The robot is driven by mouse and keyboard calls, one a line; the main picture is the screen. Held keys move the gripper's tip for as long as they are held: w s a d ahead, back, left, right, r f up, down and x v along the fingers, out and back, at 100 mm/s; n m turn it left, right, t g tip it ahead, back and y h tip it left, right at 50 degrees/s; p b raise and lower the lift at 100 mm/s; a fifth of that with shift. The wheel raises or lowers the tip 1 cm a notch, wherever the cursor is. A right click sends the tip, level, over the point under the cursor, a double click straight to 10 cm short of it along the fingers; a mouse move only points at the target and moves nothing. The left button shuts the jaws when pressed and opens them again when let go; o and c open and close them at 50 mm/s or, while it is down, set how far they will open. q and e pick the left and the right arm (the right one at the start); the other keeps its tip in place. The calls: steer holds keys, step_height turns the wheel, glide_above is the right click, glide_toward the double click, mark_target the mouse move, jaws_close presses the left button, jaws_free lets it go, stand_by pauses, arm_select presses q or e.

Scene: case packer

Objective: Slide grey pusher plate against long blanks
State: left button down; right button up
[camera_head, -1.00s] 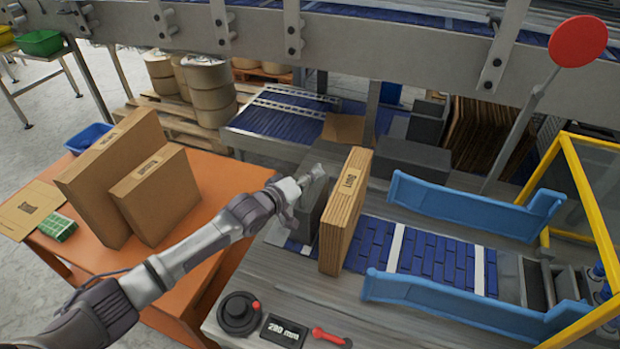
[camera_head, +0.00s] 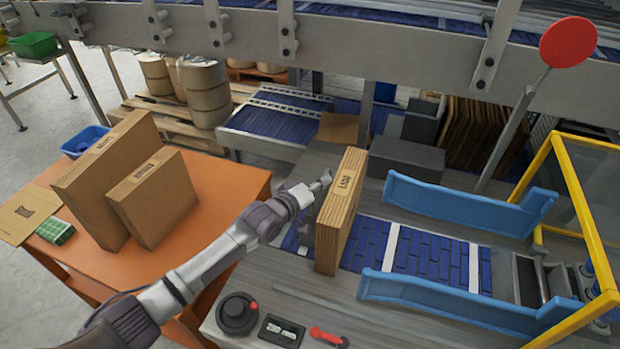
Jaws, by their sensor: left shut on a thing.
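The long blanks (camera_head: 342,215) stand upright as a brown stack, labelled on top, at the left end of the blue belt. My left gripper (camera_head: 322,181) is at the upper left side of this stack, shut on the grey pusher plate (camera_head: 307,233). Only a narrow dark part of the plate shows beside the blanks; the rest is hidden by my gripper and the stack. Whether plate and blanks touch, I cannot tell. My right gripper is not in view.
Two blue guide rails (camera_head: 455,205) flank the belt (camera_head: 430,255) to the right. A yellow-framed guard (camera_head: 585,215) stands at the far right. A black knob (camera_head: 238,312) and a small display sit at the front. Cartons (camera_head: 150,198) stand on the orange table (camera_head: 215,205).

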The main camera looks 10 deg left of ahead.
arm_select(q)
steer(key=c, duration=1.1)
jaws_free()
steer(key=shift+c, duration=0.2)
steer(key=shift+a, duration=0.1)
